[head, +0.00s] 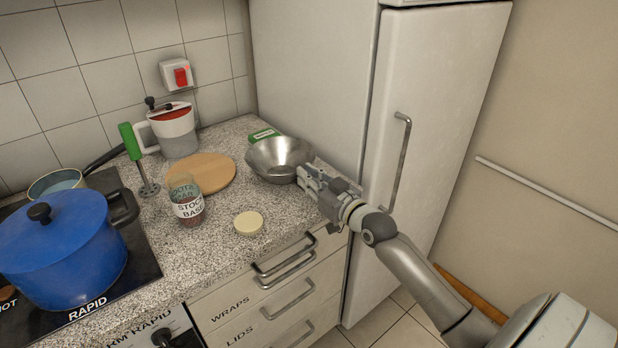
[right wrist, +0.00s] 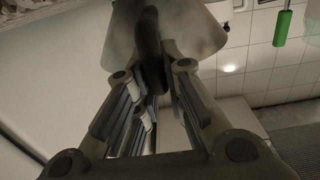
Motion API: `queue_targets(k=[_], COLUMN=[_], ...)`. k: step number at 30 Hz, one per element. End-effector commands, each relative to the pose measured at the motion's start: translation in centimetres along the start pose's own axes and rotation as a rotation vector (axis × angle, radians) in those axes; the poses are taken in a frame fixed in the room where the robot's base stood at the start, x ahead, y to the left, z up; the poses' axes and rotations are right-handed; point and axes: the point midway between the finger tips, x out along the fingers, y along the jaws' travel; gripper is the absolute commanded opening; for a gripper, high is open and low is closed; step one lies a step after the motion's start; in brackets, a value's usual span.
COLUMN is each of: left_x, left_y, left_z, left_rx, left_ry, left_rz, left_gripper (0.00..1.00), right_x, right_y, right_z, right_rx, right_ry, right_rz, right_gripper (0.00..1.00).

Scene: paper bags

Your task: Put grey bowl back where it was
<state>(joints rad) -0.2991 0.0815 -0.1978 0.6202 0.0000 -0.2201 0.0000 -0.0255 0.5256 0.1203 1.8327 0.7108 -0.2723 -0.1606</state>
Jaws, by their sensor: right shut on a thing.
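The grey metal bowl (head: 279,158) is at the back right of the counter, close beside the fridge, with its open side up. My right gripper (head: 308,178) reaches in from the right and is shut on the bowl's near right rim. In the right wrist view, the bowl's smooth grey side (right wrist: 190,30) shows at the top, between and beyond the fingers (right wrist: 155,85). Whether the bowl's base touches the counter is hard to tell. My left gripper is not in view.
A green box (head: 263,135) lies behind the bowl. The fridge (head: 440,110) bounds the right side. A blue pot (head: 60,245) stands on the hob.

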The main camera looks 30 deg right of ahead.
Motion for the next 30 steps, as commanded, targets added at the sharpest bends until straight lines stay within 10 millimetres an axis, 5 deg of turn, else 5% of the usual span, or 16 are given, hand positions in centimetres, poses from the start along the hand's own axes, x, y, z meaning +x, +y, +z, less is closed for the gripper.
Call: queue_targets(k=[11,12,16,30], left_x=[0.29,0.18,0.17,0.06], left_y=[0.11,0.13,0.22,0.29], left_z=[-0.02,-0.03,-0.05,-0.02], left_rx=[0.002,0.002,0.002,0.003], left_ry=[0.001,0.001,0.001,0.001], left_rz=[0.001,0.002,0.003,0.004], left_gripper=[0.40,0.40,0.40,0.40], right_x=[-0.01,-0.02,-0.02,-0.50], right_y=[0.01,0.00,0.00,-0.01], right_z=[0.44,0.42,0.43,0.17], right_rx=[-0.001,-0.001,-0.001,-0.001], right_ry=[0.002,-0.001,-0.002,-0.002], right_rz=[0.000,0.000,0.000,0.000], right_gripper=[0.00,0.16,0.33,0.33])
